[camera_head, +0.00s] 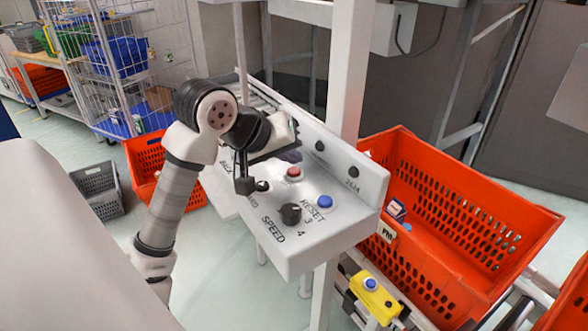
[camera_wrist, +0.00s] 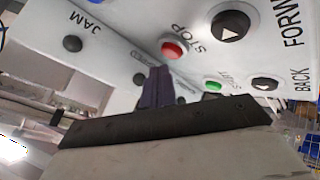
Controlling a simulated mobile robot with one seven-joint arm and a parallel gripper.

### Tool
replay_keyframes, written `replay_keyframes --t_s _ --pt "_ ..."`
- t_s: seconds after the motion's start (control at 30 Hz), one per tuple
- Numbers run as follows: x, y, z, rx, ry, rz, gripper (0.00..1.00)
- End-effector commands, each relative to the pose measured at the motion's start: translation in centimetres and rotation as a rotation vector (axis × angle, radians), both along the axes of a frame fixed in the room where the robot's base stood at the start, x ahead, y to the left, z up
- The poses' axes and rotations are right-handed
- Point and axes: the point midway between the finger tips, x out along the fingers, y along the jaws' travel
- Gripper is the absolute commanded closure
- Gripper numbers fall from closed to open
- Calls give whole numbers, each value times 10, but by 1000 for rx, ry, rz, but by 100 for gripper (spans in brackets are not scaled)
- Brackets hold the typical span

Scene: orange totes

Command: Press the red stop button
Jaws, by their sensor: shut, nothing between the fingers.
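The red stop button (camera_head: 293,171) is a round cap in a pale ring on the top of the white control panel (camera_head: 345,212). In the wrist view the red stop button (camera_wrist: 172,49) is beside the word STOP, just beyond my fingertips. My gripper (camera_head: 290,156) hangs over the panel close behind the button, partly hidden by my wrist. In the wrist view my gripper (camera_wrist: 158,72) shows dark fingers together, with nothing between them. A small gap shows between the fingertips and the button in that view; I cannot tell the height.
The blue RESET button (camera_head: 325,202) and black SPEED knob (camera_head: 290,213) are on the panel nearby. Orange totes (camera_head: 478,205) stand right of the white post (camera_head: 350,70).

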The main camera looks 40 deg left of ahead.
Motion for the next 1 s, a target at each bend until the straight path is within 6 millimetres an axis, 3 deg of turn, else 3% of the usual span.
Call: replay_keyframes --t_s 0.37,0.8,1.0 --pt "0 0 3 0 0 0 100" --pt "0 0 43 0 0 0 100" --pt "0 0 51 0 0 0 100"
